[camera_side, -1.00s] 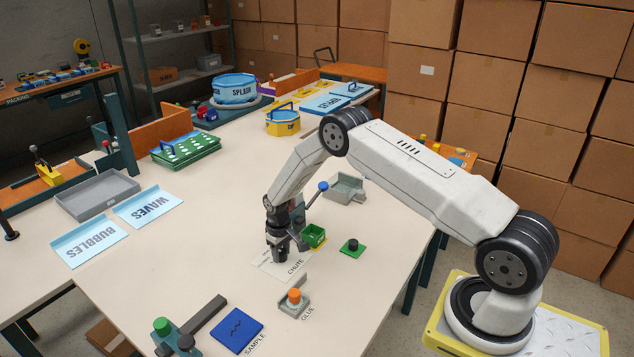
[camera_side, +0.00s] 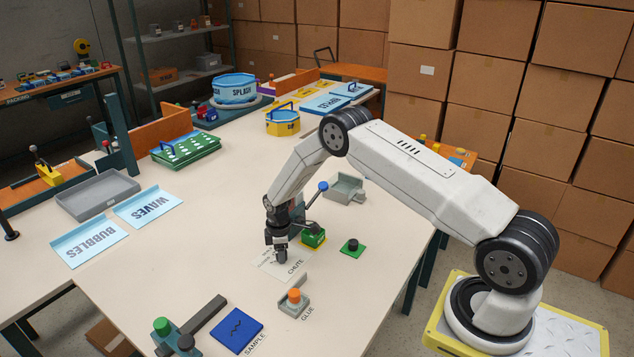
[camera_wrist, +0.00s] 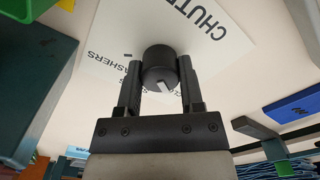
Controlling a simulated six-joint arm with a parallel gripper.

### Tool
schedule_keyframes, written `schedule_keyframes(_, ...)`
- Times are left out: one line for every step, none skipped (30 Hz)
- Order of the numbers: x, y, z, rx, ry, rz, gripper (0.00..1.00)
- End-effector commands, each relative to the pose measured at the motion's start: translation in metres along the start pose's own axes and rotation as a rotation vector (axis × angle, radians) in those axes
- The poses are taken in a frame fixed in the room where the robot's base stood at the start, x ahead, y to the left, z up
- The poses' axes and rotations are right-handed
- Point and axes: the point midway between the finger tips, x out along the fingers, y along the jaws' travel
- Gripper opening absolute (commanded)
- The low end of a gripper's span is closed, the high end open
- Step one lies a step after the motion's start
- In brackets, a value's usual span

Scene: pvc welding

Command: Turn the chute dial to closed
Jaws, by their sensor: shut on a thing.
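The chute dial is a black round knob (camera_wrist: 160,66) with a pale pointer mark, seen in the wrist view above a white card (camera_wrist: 210,30) lettered CHUTE. My gripper (camera_wrist: 160,80) has its two fingers on either side of the knob and is shut on it. In the side view my gripper (camera_side: 281,252) points down at the CHUTE card (camera_side: 268,266) on the table, and it hides most of the dial. The pointer mark slants in the wrist view; which setting it faces I cannot tell.
A green box (camera_side: 313,237) and a lever with a blue knob (camera_side: 323,186) stand close to my gripper. The glue holder (camera_side: 295,300) stands in front, and a blue sample pad (camera_side: 235,330) lies front left.

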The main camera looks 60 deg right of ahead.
Motion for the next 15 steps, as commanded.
schedule_keyframes(-0.0008,0.0004,-0.0004,-0.016,0.001,0.001,0.0)
schedule_keyframes(-0.0008,0.0004,-0.0004,-0.024,0.001,0.001,0.0)
schedule_keyframes(-0.0008,0.0004,-0.0004,-0.032,0.001,0.001,0.0)
schedule_keyframes(-0.0008,0.0004,-0.0004,-0.037,0.001,0.001,0.0)
schedule_keyframes(-0.0008,0.0004,-0.0004,-0.041,0.001,0.001,0.0)
schedule_keyframes(-0.0008,0.0004,-0.0004,-0.046,0.001,0.001,0.0)
schedule_keyframes(-0.0008,0.0004,-0.0004,-0.048,0.001,0.001,0.0)
schedule_keyframes(-0.0008,0.0004,-0.0005,-0.05,0.001,0.001,0.0)
schedule_keyframes(-0.0008,0.0004,-0.0005,-0.051,0.001,0.001,0.0)
schedule_keyframes(-0.0009,0.0005,-0.0005,-0.052,0.001,0.001,0.0)
schedule_keyframes(-0.0009,0.0005,-0.0005,-0.052,0.001,0.001,0.0)
schedule_keyframes(-0.0009,0.0005,-0.0005,-0.052,0.001,0.001,0.0)
schedule_keyframes(-0.0009,0.0005,-0.0005,-0.052,0.001,0.001,0.0)
schedule_keyframes(-0.0009,0.0005,-0.0005,-0.052,0.001,0.001,0.0)
schedule_keyframes(-0.0009,0.0005,-0.0005,-0.052,0.001,0.001,0.0)
